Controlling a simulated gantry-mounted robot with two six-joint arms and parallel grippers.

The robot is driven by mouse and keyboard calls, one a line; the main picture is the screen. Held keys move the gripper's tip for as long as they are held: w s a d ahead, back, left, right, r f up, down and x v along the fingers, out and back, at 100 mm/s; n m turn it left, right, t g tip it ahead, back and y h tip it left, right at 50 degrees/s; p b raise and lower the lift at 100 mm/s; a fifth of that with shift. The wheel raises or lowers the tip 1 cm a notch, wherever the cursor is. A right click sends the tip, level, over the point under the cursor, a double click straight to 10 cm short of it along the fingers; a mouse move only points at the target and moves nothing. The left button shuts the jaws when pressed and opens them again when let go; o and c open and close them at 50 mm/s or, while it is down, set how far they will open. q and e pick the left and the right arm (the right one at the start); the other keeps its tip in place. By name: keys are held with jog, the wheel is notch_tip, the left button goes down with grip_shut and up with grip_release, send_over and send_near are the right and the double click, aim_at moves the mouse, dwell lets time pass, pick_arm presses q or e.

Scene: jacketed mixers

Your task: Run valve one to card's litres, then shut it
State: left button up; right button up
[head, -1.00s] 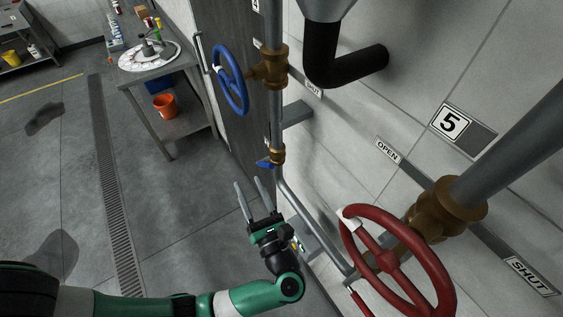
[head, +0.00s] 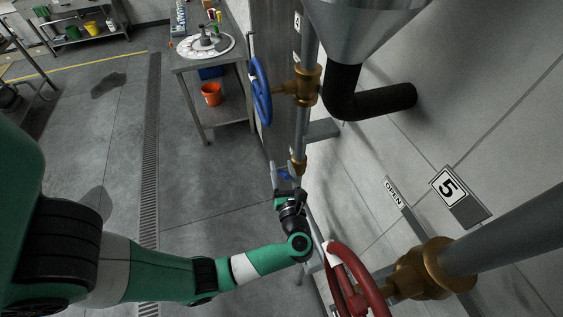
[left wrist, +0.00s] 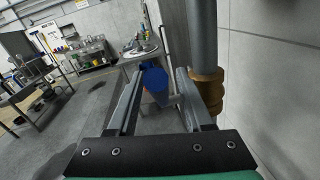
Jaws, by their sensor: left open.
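I cannot tell whether the fingers touch the lever. A blue handwheel (head: 261,92) is higher on the same pipe. No card can be read, and my right gripper is out of view.
A red handwheel (head: 350,285) stands near my left forearm, by a brass valve (head: 435,268) and a plate marked 5 (head: 449,186). A steel hopper (head: 365,30) with a black elbow (head: 370,100) is above.

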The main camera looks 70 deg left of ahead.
pick_arm(q)
jog(key=shift+w+a, duration=0.1)
jog(key=shift+a, duration=0.55)
grip_shut()
dwell(0.9)
